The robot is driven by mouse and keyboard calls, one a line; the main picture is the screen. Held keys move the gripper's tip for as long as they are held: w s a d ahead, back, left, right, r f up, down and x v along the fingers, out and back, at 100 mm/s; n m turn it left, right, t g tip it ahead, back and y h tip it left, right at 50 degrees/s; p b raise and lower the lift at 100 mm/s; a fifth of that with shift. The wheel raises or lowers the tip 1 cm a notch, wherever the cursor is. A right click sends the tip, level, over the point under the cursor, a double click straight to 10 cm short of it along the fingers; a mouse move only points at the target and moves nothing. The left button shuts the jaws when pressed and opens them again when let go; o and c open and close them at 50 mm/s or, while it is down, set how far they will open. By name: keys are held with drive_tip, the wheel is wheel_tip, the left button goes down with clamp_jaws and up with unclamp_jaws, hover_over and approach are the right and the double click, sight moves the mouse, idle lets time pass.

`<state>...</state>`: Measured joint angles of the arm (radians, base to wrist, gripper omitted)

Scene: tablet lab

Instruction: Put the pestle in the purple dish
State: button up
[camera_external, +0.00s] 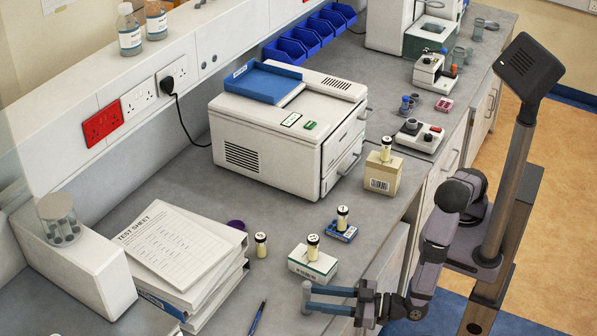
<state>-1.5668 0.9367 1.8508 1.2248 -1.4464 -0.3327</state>
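The purple dish (236,225) lies on the bench at the right edge of the paper stack, which hides part of it. A small pale grey upright piece (306,292), which looks like the pestle, stands at the tips of my gripper (312,299) near the bench's front. My gripper's two blue fingers point left and are spread apart, with a gap between them. The grey piece is at or just beyond the fingertips; whether they touch it I cannot tell. The dish is up and to the left of my gripper.
Small vials stand on a white-green box (313,265), a blue rack (340,232) and a beige box (382,176); another vial (261,244) stands near the dish. Stacked papers (175,250) are left, a pen (257,318) is in front, and a white machine (285,135) is behind.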

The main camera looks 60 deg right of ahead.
sight(308, 289)
drive_tip(key=shift+o, duration=0.4)
drive_tip(key=shift+w+d+r+b, duration=0.1)
drive_tip(key=shift+r+b, duration=0.35)
drive_tip(key=shift+b, duration=0.55)
drive_tip(key=shift+w+d+r+b, duration=0.1)
drive_tip(key=shift+d+r+b, duration=0.15)
drive_tip(key=shift+r, duration=0.35)
drive_tip(key=shift+p+x, duration=0.4)
drive_tip(key=shift+x, duration=0.75)
drive_tip(key=shift+w+a+r+p, duration=0.15)
drive_tip(key=shift+w+a+p, duration=0.05)
drive_tip(key=shift+w+p, duration=0.15)
drive_tip(key=shift+p+x, duration=0.9)
drive_tip(key=shift+x, duration=1.25)
drive_tip(key=shift+a, duration=0.1)
drive_tip(key=shift+c, duration=0.3)
clamp_jaws()
